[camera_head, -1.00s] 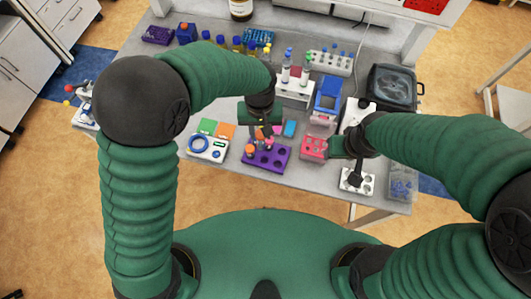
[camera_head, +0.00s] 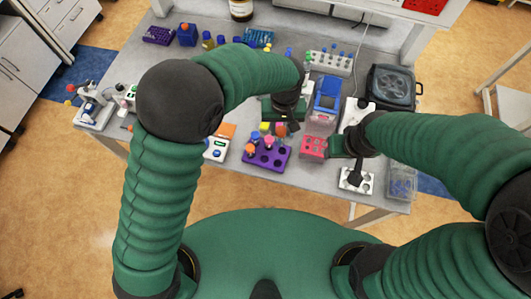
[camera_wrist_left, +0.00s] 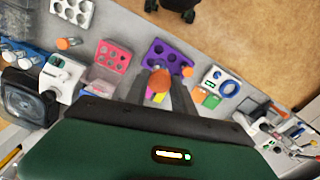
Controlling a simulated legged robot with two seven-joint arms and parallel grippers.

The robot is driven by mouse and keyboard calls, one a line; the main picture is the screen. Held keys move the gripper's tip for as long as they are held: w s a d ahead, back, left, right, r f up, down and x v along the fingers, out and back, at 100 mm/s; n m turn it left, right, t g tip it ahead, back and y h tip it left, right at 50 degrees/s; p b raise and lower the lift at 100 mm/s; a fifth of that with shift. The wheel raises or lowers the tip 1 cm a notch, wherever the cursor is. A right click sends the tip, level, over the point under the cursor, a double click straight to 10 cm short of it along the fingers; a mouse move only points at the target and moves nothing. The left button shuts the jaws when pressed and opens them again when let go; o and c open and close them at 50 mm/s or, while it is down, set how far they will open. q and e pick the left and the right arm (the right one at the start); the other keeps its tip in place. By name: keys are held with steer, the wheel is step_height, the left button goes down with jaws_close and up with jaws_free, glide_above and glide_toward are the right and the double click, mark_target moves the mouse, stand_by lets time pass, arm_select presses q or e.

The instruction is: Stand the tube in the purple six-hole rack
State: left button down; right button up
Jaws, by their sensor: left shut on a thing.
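The purple rack (camera_head: 279,162) lies on the bench in the head view, with empty holes on its right side. A tube with an orange cap (camera_head: 250,149) stands at its left. The rack also shows beyond my left fingertips in the left wrist view (camera_wrist_left: 152,60). My left gripper (camera_head: 281,126) is shut on a tube; its orange top (camera_wrist_left: 158,79) shows between the two fingers in the wrist view. The tube's lower part is hidden there. The gripper is just behind the rack. My right gripper (camera_head: 338,147) is beside the pink rack; its fingertips are unclear.
The pink rack (camera_head: 312,147) stands right of the purple one. A blue-topped container (camera_head: 327,94) and a white tube rack (camera_head: 331,62) stand behind. A white holed block (camera_head: 356,180) is at the front right. A dark case (camera_head: 392,88) is at the right.

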mark_target(280, 145)
arm_select(q)
step_height(280, 145, down, 6)
steer(key=b, duration=0.4)
steer(key=shift+d+r, duration=0.1)
steer(key=shift+r, duration=0.05)
step_height(280, 145, down, 5)
steer(key=b, duration=0.3)
steer(key=shift+f+b, duration=0.3)
steer(key=shift+f, duration=0.05)
steer(key=shift+w+r, duration=0.1)
